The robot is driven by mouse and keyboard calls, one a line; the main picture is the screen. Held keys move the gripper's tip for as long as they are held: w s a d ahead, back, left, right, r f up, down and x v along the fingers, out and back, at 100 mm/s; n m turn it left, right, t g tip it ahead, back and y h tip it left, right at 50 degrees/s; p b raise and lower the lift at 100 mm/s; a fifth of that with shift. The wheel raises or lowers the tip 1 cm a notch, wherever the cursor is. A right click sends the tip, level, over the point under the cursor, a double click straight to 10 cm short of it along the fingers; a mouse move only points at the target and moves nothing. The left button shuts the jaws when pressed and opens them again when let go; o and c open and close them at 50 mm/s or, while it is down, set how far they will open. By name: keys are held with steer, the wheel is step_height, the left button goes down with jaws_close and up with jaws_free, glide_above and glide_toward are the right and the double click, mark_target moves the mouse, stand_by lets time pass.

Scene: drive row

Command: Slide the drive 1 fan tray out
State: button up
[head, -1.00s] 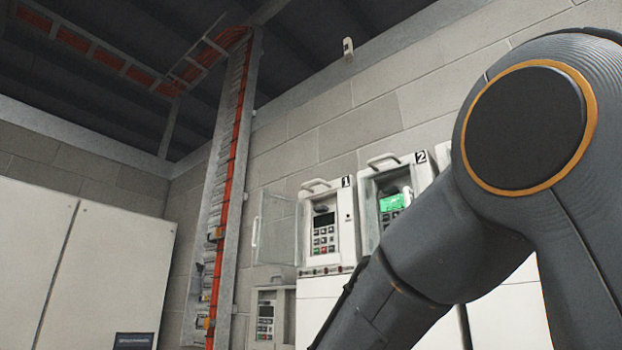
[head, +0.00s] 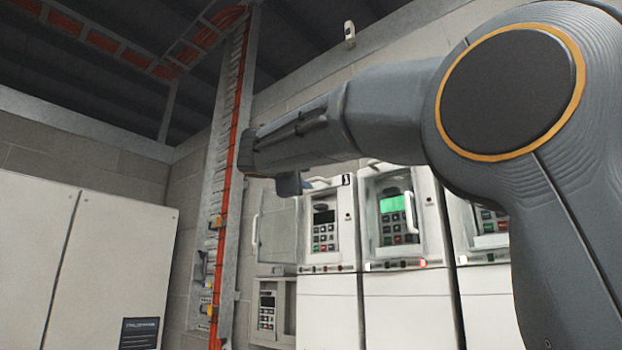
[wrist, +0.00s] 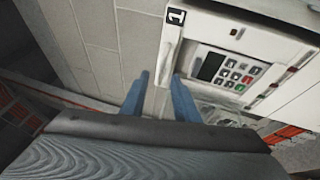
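Drive 1 (head: 332,262) is a white cabinet with a dark screen and keypad; its clear door (head: 272,235) stands open to the left. In the wrist view drive 1 (wrist: 270,42) lies at the upper right, its number plate at the top. A pale handle at its top (head: 318,184) is partly hidden behind my gripper in the head view. I cannot make out a separate fan tray. My gripper (head: 288,184) is above and in front of drive 1's top.
Drive 2 (head: 400,258), with a green screen, stands to the right, and another drive (head: 488,245) beyond it. A smaller keypad unit (head: 267,312) is at lower left. A vertical cable ladder (head: 228,180) runs up the wall. White cabinets (head: 120,260) stand at far left.

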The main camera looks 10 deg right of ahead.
mark_target(310, 180)
steer(key=p+x, duration=0.2)
steer(key=x, duration=0.3)
steer(key=shift+w+d, duration=0.25)
steer(key=shift+w, duration=0.1)
jaws_close()
